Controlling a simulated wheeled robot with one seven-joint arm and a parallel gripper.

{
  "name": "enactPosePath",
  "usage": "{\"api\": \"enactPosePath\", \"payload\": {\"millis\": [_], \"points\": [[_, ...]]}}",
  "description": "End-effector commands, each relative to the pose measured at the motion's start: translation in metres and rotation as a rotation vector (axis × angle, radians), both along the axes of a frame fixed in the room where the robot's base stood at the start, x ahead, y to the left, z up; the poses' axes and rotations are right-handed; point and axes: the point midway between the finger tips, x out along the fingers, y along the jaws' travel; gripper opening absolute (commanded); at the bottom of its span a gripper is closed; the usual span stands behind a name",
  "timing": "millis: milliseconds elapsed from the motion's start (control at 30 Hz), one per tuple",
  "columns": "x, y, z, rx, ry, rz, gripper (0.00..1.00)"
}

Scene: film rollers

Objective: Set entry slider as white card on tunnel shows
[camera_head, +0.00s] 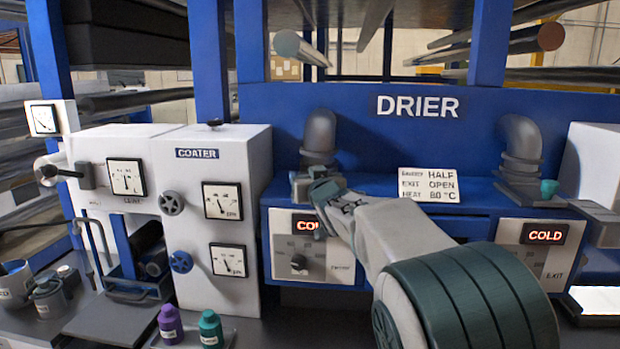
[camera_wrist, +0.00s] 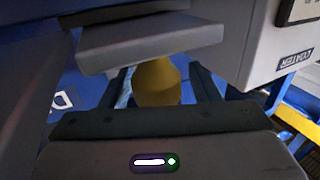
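The white card (camera_head: 429,185) on the drier's blue tunnel (camera_head: 365,190) reads HALF on its top line, EXIT OPEN and HEAT 80 °C below; the top line's first word is blurred. The grey entry slider (camera_head: 301,187) is at the base of the left pipe, partly hidden by my gripper (camera_head: 322,190). In the wrist view, a yellow-brown knob (camera_wrist: 157,82) stands below a grey plate (camera_wrist: 150,42). My gripper (camera_wrist: 160,88) has one finger on each side of the knob, with a narrow gap at the right; it looks open around it.
The exit slider with a teal knob (camera_head: 549,188) is at the right pipe. The left COLD display (camera_head: 308,227) is partly behind my arm; the right one (camera_head: 545,236) is clear. The white coater (camera_head: 215,180) stands close to the left of my gripper. Purple (camera_head: 170,325) and teal (camera_head: 210,328) bottles stand in front.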

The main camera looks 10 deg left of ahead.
Motion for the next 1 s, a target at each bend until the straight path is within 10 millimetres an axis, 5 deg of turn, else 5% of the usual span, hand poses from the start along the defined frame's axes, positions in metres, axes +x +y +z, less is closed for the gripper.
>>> {"api": "enactPosePath", "payload": {"millis": [367, 1000], "points": [[-0.008, -0.005, -0.001, 0.000, -0.001, -0.001, 0.56], [-0.095, -0.046, -0.002, 0.004, -0.001, -0.001, 0.56]]}}
